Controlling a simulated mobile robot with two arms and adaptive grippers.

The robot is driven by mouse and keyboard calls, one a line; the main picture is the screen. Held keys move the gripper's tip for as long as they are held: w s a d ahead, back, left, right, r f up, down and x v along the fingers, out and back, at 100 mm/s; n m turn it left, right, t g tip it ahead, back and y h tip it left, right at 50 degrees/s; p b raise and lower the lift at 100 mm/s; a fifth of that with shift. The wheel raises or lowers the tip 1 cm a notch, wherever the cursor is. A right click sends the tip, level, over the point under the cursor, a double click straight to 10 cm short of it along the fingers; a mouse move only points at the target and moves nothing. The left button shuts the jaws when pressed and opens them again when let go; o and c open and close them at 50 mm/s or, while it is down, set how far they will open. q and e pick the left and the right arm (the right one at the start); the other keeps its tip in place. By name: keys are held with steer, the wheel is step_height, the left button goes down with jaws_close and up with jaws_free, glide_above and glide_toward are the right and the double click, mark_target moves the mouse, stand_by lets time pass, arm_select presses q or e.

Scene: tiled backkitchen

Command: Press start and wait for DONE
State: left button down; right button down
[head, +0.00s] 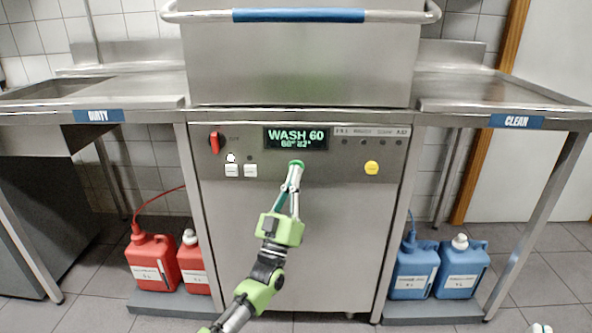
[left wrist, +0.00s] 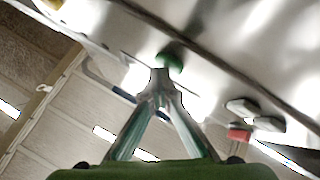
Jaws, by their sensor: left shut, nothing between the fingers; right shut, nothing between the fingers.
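The dishwasher (head: 345,230) stands in the middle with its hood down. Its display (head: 296,138) reads WASH 60, with a smaller line below that is hard to read. The green start button (head: 296,163) is under the display. My left gripper (head: 295,169) is shut and empty, fingertips right at this button and partly covering it. In the left wrist view the closed fingertips (left wrist: 162,76) meet the green button (left wrist: 170,62); how far it is pressed cannot be told. A small bit of my right gripper (head: 540,328) shows at the bottom right edge.
The hood handle (head: 300,15) runs above. Red canisters (head: 152,260) and blue canisters (head: 462,268) stand below.

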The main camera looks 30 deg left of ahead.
arm_select(q)
steer(key=shift+a, duration=0.1)
arm_select(e)
steer(key=shift+r, duration=0.3)
stand_by(0.4)
arm_select(q)
steer(key=shift+s, duration=0.15)
steer(key=shift+s+d+p, duration=0.5)
steer(key=shift+s+p, duration=0.05)
steer(key=shift+p, duration=0.05)
arm_select(e)
step_height(320, 180, down, 7)
steer(key=g+h, duration=0.1)
steer(key=g, duration=0.2)
steer(key=shift+d, duration=0.45)
